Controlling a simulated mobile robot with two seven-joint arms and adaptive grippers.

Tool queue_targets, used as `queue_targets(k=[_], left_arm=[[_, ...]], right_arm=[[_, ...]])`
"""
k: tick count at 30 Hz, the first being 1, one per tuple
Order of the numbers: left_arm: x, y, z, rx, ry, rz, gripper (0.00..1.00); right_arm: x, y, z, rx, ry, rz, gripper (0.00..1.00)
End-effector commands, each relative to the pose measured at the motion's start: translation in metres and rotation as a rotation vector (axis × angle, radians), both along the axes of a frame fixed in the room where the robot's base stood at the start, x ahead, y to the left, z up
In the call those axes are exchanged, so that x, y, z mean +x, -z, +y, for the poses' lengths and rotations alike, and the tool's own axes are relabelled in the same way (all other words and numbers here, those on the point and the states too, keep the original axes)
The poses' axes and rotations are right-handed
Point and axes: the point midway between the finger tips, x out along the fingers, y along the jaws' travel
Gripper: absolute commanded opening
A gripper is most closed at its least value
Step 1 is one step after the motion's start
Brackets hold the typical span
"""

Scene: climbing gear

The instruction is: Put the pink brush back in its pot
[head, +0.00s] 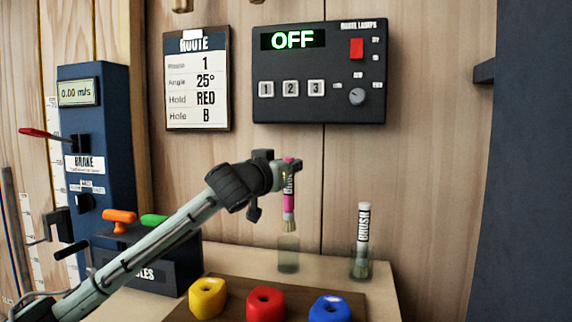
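The pink brush (289,203) hangs upright, bristles down, from my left gripper (286,168). The gripper is shut on the upper part of its handle and hides some of it. A clear greenish pot (288,256) stands on the wooden table right below the brush. In the head view the bristle tips are just above the pot's rim and roughly in line with it. The pot looks empty. My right gripper is not in view.
A second clear pot (359,268) to the right holds a white brush (363,222). Yellow (207,297), red (265,303) and blue (330,309) holds sit on a board in front. A dark control panel (320,72) reading OFF is on the wall.

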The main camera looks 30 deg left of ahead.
Motion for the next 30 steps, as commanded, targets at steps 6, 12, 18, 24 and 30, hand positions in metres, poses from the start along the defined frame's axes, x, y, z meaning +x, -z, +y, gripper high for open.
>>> queue_targets(k=[6, 12, 18, 24, 30], left_arm=[[-0.001, 0.025, -0.001, 0.002, 0.002, 0.004, 0.00], [-0.002, 0.046, 0.000, 0.003, 0.001, 0.004, 0.00], [-0.002, 0.059, 0.000, 0.001, 0.000, 0.002, 0.00], [-0.002, 0.071, -0.001, -0.001, 0.002, 0.002, 0.00], [-0.002, 0.079, -0.001, 0.000, 0.001, 0.001, 0.00]], right_arm=[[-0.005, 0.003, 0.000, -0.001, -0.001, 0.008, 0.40], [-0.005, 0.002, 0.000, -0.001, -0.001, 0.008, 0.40], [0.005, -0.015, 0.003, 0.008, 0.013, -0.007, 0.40], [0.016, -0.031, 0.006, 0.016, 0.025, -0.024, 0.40], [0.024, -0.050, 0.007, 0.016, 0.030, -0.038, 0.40]])
